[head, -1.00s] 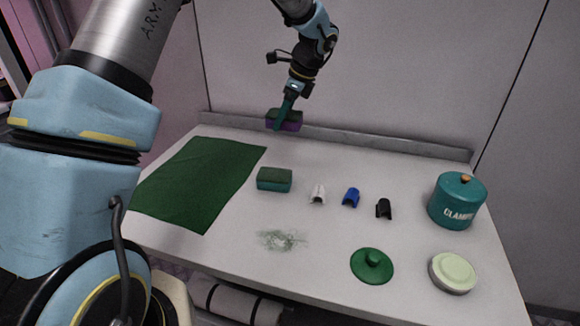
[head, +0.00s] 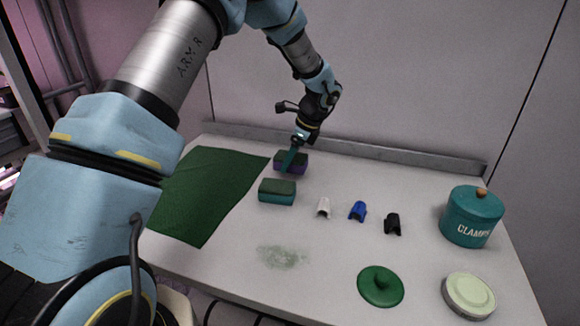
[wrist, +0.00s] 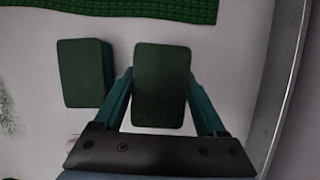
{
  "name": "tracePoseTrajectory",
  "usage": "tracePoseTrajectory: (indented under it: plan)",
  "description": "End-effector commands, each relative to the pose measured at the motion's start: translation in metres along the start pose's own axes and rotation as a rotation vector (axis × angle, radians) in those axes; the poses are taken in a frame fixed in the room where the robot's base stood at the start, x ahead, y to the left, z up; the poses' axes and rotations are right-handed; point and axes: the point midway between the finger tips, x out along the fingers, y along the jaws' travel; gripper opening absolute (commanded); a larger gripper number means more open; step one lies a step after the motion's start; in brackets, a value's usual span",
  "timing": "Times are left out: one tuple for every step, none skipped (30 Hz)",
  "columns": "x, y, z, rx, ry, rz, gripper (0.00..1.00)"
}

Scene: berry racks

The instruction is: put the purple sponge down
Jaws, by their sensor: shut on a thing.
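The purple sponge (head: 299,168), with a dark green top, is at the back of the white table, behind a teal sponge with a green top (head: 277,192). My gripper (head: 290,162) is shut on the purple sponge from above. The sponge is level and at or just above the tabletop; I cannot tell if it touches. In the wrist view the green top of the held sponge (wrist: 162,85) shows between my two teal fingers. The teal sponge (wrist: 86,73) lies to its left there, with a narrow gap.
A dark green cloth (head: 205,190) lies at the left. White (head: 324,208), blue (head: 358,211) and black (head: 392,224) clips stand in a row. A teal canister (head: 472,217), a green lid (head: 380,286) and a pale round tin (head: 469,295) are at the right. A green smear (head: 282,257) marks the front.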

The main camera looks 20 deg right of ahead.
Motion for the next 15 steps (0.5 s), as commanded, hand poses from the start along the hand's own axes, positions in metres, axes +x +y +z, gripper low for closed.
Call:
tracePoseTrajectory:
  plan:
    - [0.006, 0.001, -0.003, 0.003, 0.0, 0.003, 0.29]
    - [0.01, 0.001, -0.004, 0.003, 0.0, 0.003, 0.29]
    - [0.016, 0.001, -0.006, 0.003, -0.001, 0.003, 0.29]
    - [0.019, 0.001, -0.008, 0.003, -0.001, 0.003, 0.29]
    - [0.023, 0.001, -0.01, 0.003, 0.0, 0.003, 0.29]
    - [0.026, 0.001, -0.011, 0.003, 0.001, 0.001, 0.29]
    - [0.027, 0.0, -0.011, 0.002, 0.001, 0.0, 0.29]
    - [0.027, 0.0, -0.011, 0.001, 0.001, 0.0, 0.29]
    - [0.027, 0.0, -0.011, 0.001, 0.001, -0.001, 0.29]
    - [0.027, 0.0, -0.011, 0.001, 0.0, -0.001, 0.29]
    - [0.027, 0.0, -0.011, 0.001, 0.0, -0.001, 0.29]
    - [0.027, 0.0, -0.011, 0.001, 0.0, -0.001, 0.29]
    - [0.027, 0.0, -0.011, 0.001, 0.0, -0.001, 0.29]
    - [0.027, 0.0, -0.011, 0.001, 0.0, 0.0, 0.29]
    - [0.029, 0.0, -0.012, 0.001, 0.0, 0.0, 0.29]
